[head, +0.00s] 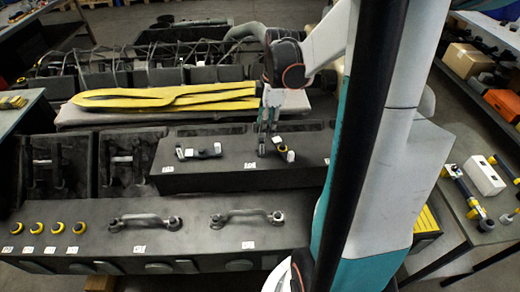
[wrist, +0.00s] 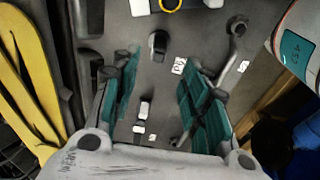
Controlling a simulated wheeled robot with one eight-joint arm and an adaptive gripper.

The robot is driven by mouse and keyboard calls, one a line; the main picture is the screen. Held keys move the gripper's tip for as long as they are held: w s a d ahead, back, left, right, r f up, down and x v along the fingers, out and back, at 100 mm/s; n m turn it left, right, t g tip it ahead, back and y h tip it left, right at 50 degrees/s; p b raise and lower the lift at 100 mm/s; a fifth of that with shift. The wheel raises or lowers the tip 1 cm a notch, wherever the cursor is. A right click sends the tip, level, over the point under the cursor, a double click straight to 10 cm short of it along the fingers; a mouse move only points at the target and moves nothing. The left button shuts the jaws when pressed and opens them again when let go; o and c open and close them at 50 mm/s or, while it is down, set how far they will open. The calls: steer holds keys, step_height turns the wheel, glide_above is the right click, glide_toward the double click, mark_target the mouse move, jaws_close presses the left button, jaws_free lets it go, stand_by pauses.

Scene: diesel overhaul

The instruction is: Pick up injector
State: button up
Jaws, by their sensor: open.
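My gripper (head: 268,143) hangs from the arm, pointing down over the raised dark block in the head view. In the wrist view its green fingers (wrist: 162,80) are spread apart with nothing held. A small dark part with a white end (head: 284,149) lies on the block right by the fingertips. In the wrist view a small dark-and-white part (wrist: 142,115) lies between the fingers, seemingly without contact. It may be the injector, but I cannot tell for sure. A similar dark-and-white part (head: 199,153) lies farther left on the same block.
Two metal rods (head: 145,221) and several yellow-ringed parts (head: 57,227) sit on the lower front ledge. Yellow straps (head: 165,97) lie behind the block. A side table at right holds a white box (head: 484,179) and yellow-ringed parts (head: 451,170).

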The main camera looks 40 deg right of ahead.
mark_target(262, 140)
steer(key=f, duration=0.6)
steer(key=w+a+f, duration=0.1)
steer(key=f, duration=0.2)
steer(key=shift+f+b, duration=0.25)
steer(key=shift+b, duration=0.1)
jaws_close()
